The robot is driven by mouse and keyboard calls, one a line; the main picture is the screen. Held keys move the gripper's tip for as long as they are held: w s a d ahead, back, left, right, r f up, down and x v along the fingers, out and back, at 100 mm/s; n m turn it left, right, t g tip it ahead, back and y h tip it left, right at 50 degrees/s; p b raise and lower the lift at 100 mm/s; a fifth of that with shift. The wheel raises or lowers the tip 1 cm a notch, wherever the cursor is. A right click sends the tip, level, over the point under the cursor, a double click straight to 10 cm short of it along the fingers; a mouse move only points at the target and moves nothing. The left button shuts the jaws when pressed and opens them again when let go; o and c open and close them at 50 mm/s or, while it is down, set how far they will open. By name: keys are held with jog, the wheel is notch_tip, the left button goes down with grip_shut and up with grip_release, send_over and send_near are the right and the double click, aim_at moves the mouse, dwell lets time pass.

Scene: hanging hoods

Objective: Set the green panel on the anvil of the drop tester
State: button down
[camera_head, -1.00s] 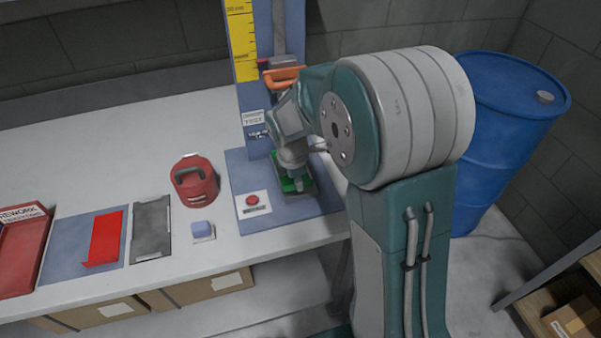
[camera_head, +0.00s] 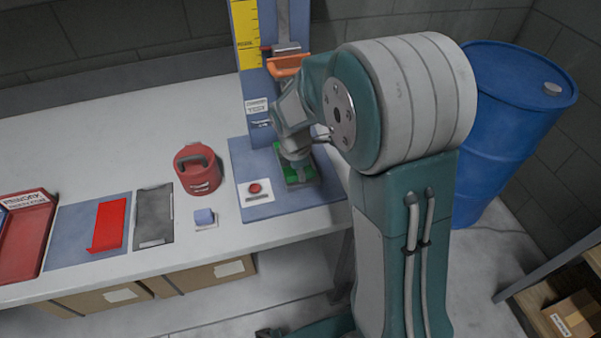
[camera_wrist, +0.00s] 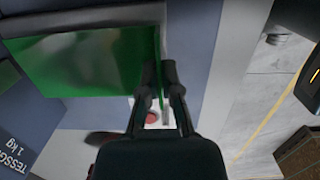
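The green panel (camera_head: 303,174) is at the drop tester's blue base (camera_head: 322,193), in front of its column, over a dark grey block that appears to be the anvil. My arm covers part of it. In the wrist view the panel (camera_wrist: 80,62) lies broad and flat at the upper left, with a thin upright edge between my fingers. My gripper (camera_wrist: 160,72) is closed around that edge, with a finger on each side. Whether the panel rests fully on the anvil is hard to tell.
An orange part (camera_head: 288,64) is on the column above my gripper. A red button (camera_head: 255,188) is on the base's front left. A red handled can (camera_head: 197,169), blue block (camera_head: 204,216), red panel (camera_head: 108,225) and red tray (camera_head: 22,240) are farther left. A blue barrel (camera_head: 510,125) stands right.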

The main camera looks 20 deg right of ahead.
jog(key=shift+d+f, duration=0.15)
jog(key=shift+f, duration=0.05)
jog(key=shift+f, duration=0.3)
jog(key=c, duration=0.7)
grip_release()
jog(key=shift+r, duration=0.1)
jog(key=r, duration=0.4)
jog(key=a+r, duration=0.1)
jog(key=r, duration=0.6)
jog(key=shift+a+r, duration=0.3)
jog(key=shift+a, duration=0.1)
